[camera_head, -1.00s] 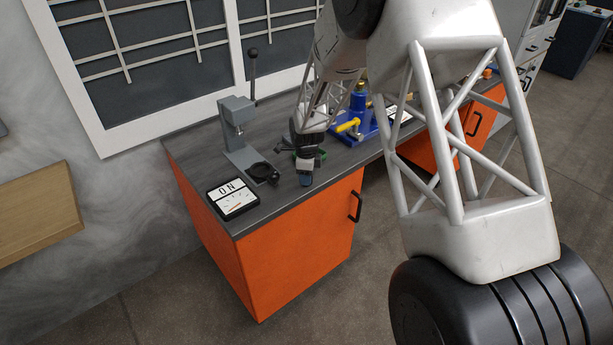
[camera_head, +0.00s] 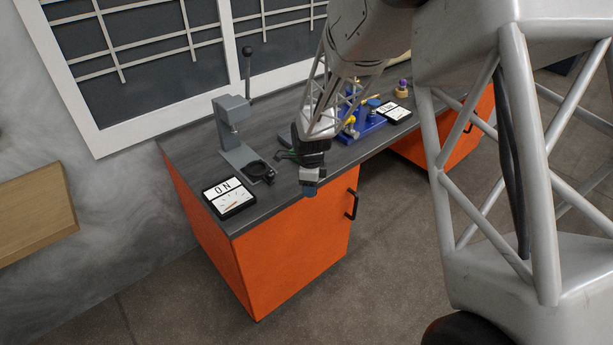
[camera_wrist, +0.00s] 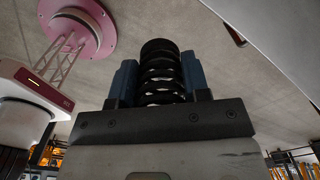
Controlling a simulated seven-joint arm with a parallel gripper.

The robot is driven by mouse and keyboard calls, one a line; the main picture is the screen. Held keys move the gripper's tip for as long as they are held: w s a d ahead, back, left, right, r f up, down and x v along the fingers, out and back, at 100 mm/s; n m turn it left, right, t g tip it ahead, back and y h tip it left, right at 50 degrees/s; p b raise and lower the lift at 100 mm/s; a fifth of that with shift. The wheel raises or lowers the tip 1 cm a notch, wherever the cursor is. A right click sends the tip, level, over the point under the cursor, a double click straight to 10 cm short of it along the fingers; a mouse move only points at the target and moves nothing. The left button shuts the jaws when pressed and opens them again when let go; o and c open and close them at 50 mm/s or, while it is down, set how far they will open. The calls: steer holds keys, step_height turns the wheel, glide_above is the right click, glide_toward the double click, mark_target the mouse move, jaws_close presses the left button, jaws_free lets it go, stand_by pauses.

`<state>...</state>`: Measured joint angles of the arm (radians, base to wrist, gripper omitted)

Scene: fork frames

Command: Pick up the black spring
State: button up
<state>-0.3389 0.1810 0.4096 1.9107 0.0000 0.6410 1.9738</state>
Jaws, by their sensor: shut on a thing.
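The black spring (camera_wrist: 160,78) shows upright in the wrist view, its coils between the two blue fingers of my gripper (camera_wrist: 159,66). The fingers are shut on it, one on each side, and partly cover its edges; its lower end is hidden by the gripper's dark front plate. I cannot make out the spring there.
A grey lever press (camera_head: 236,135) stands left of my gripper, with a black-framed ON meter (camera_head: 229,196) in front. A blue fixture (camera_head: 365,124) and a second meter (camera_head: 393,111) lie to the right. Orange cabinets (camera_head: 290,250) are below. Open floor lies in front.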

steer(key=shift+s+d+r, duration=0.1)
steer(key=shift+s+d, duration=0.2)
steer(key=shift+s, duration=0.6)
steer(key=shift+s+d+r, duration=0.1)
steer(key=shift+s+d, duration=0.2)
steer(key=shift+s, duration=0.55)
steer(key=shift+s+d+r, duration=0.1)
steer(key=shift+s+d, duration=0.2)
steer(key=shift+s, duration=0.6)
